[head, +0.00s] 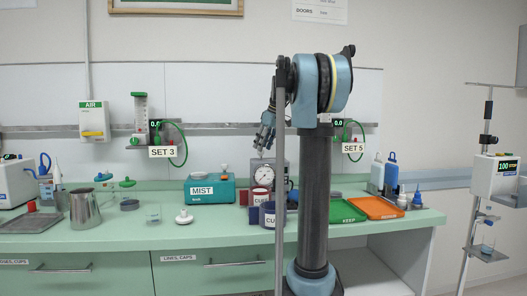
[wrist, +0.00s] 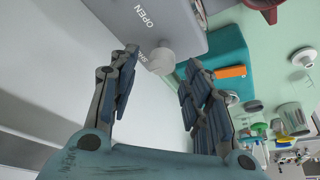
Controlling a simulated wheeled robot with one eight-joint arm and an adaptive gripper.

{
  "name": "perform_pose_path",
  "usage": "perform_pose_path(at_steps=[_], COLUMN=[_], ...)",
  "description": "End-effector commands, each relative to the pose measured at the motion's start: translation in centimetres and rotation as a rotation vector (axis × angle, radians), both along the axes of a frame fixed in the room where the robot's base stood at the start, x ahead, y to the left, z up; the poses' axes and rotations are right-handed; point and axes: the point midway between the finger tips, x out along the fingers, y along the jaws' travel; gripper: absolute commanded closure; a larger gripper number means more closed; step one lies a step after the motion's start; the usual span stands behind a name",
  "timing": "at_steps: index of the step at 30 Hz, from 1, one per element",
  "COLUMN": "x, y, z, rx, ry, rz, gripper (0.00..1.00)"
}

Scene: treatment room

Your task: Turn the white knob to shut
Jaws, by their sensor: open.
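The white knob (wrist: 160,61) sits on the grey box (wrist: 190,25) in the wrist view. The word OPEN is printed beside it, and a second label starting "SH" is partly hidden by the knob. In the head view the grey box (head: 254,176) stands on the counter with a round dial on its front. My gripper (wrist: 160,72) is open, its two fingers apart, with the knob showing between and beyond the fingertips. In the head view my gripper (head: 264,142) hangs just above the box. I cannot tell whether the fingers touch the knob.
The teal MIST unit (head: 209,190) stands left of the box. Cups (head: 268,216) stand in front of it. A green tray (head: 345,212) and an orange tray (head: 376,208) lie to the right. A loose white knob-like item (head: 184,217) lies on the open counter at left.

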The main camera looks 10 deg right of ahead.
Motion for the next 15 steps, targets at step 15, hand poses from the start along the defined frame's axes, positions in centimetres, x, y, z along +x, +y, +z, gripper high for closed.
perform_pose_path(at_steps=[15], x=[-2.2], y=[-2.4], z=[8.0], rx=[0.0], ry=[0.001], rz=[0.0], gripper=[0.56])
